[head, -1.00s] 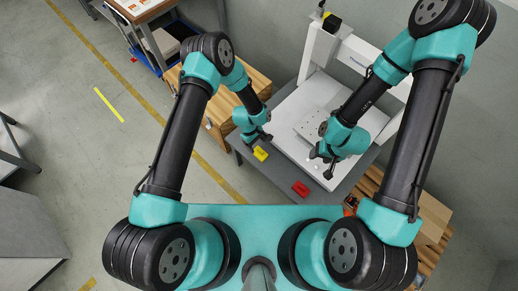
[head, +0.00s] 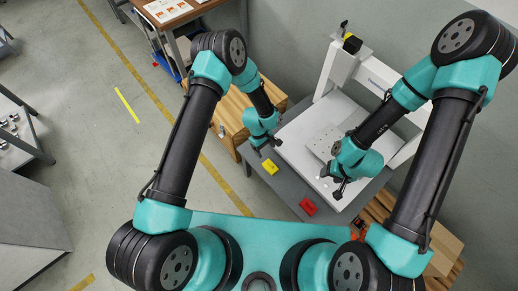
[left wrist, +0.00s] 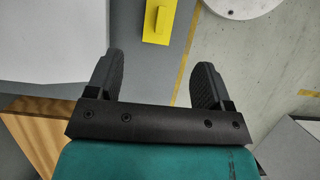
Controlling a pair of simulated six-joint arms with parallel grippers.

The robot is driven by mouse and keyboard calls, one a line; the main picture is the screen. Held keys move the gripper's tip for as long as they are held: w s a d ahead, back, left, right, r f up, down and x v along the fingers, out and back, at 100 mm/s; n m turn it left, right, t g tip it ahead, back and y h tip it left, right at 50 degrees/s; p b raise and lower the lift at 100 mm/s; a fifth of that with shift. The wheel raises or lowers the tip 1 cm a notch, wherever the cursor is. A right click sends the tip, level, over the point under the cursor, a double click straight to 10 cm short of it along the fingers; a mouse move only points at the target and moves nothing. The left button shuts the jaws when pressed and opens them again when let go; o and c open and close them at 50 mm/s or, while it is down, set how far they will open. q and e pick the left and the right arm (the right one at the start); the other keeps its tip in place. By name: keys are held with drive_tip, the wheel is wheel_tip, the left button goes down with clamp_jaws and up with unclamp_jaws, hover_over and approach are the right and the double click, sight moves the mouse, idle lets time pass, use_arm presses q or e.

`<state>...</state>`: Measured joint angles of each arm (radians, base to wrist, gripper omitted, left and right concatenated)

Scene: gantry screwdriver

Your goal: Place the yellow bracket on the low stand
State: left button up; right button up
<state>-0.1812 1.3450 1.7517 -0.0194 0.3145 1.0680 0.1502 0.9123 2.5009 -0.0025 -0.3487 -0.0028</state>
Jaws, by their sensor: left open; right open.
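The yellow bracket (head: 270,167) lies on the grey table near its left front edge, and it also shows at the top of the left wrist view (left wrist: 157,22). My left gripper (head: 268,145) is open and empty, above the table and a little behind the bracket in the head view. In the left wrist view the bracket is beyond and between the open fingertips (left wrist: 153,80), apart from them. My right gripper (head: 338,188) is open over the white plate's front edge, right of the bracket. I cannot tell which surface is the low stand.
A red block (head: 308,206) lies on the table right of the bracket. A white gantry machine (head: 340,72) with a flat white plate stands behind. Bare table lies between the bracket and red block.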

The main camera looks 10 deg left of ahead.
use_arm(q)
drive_tip(key=s+a+r+m+t, duration=0.2)
drive_tip(key=s+a+r, duration=0.4)
drive_tip(key=a, duration=0.3)
drive_tip(key=s+a+r+m+t, duration=0.2)
drive_tip(key=s+a+r+m, duration=0.3)
drive_tip(key=s+a, duration=0.3)
drive_tip(key=shift+s+a+r+m, duration=0.35)
drive_tip(key=shift+a+r, duration=0.4)
drive_tip(key=shift+a, duration=0.35)
